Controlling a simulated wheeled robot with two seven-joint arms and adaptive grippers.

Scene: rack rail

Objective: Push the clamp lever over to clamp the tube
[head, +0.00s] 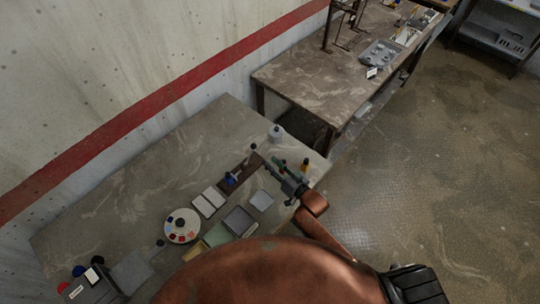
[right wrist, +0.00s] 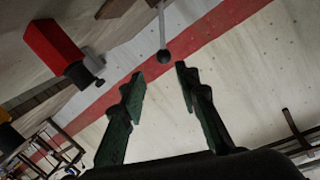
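The clamp lever (right wrist: 162,28) shows in the right wrist view as a thin grey rod with a black ball knob, hanging in from the top edge. The knob sits in the gap just beyond my right fingertips, with no visible contact. What looks like the same knob (head: 253,147) is small in the head view, at the far end of a brown rail (head: 240,173). My right gripper (head: 273,166) is beside that rail; its dark green fingers are open and empty in the wrist view (right wrist: 160,72). I cannot make out the tube for certain. My left gripper is out of view.
A red block (right wrist: 54,46) with a dark end is left of the fingers in the wrist view. The table (head: 110,205) holds a round dish (head: 182,225), white trays (head: 209,202), a grey tray (head: 239,220) and a bottle (head: 276,133). The table's back left is clear.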

